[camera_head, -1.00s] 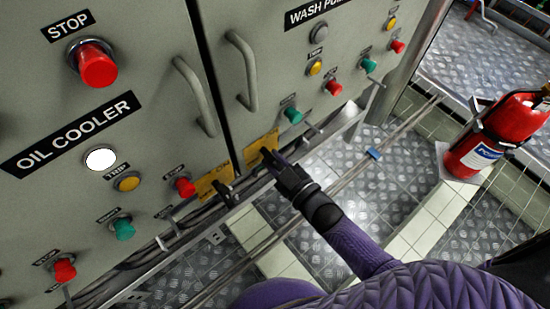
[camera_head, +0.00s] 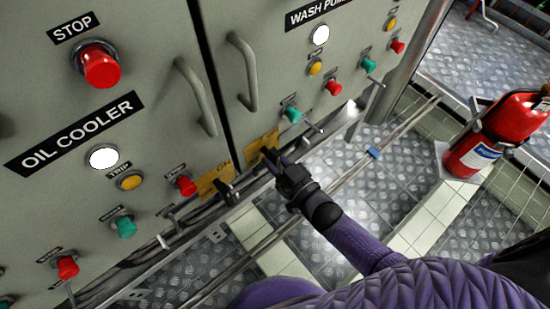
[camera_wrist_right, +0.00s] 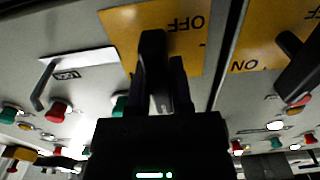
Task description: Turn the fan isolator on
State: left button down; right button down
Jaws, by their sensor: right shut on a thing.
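My right gripper (camera_head: 277,163) is shut on the black handle of an isolator on the right-hand cabinet door. The isolator's yellow plate (camera_head: 262,142) shows behind the handle. In the right wrist view the gripper (camera_wrist_right: 165,85) is close against this yellow plate (camera_wrist_right: 125,25), where "OFF" reads upside down; the gripper hides part of it. A second yellow isolator plate (camera_head: 208,183) with a black handle (camera_head: 226,191) sits on the left-hand door, clear of the gripper. I cannot read which isolator is the fan's. My left gripper is not in view.
A lit white lamp (camera_head: 320,34) is under the wash pump label, and another (camera_head: 103,158) is under "OIL COOLER". Buttons, such as a green one (camera_head: 292,115), and a door handle (camera_head: 243,72) stick out nearby. A fire extinguisher (camera_head: 492,135) stands at right.

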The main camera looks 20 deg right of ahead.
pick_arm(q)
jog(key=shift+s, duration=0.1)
pick_arm(e)
jog(key=c, duration=0.6)
grip_release()
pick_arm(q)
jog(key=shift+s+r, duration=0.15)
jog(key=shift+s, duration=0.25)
pick_arm(e)
jog(key=shift+o, duration=0.4)
pick_arm(q)
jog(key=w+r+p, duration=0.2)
jog(key=p, duration=0.1)
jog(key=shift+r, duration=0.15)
pick_arm(e)
jog(key=v, duration=1)
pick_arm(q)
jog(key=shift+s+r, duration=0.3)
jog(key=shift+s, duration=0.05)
pick_arm(e)
jog(key=v, duration=0.8)
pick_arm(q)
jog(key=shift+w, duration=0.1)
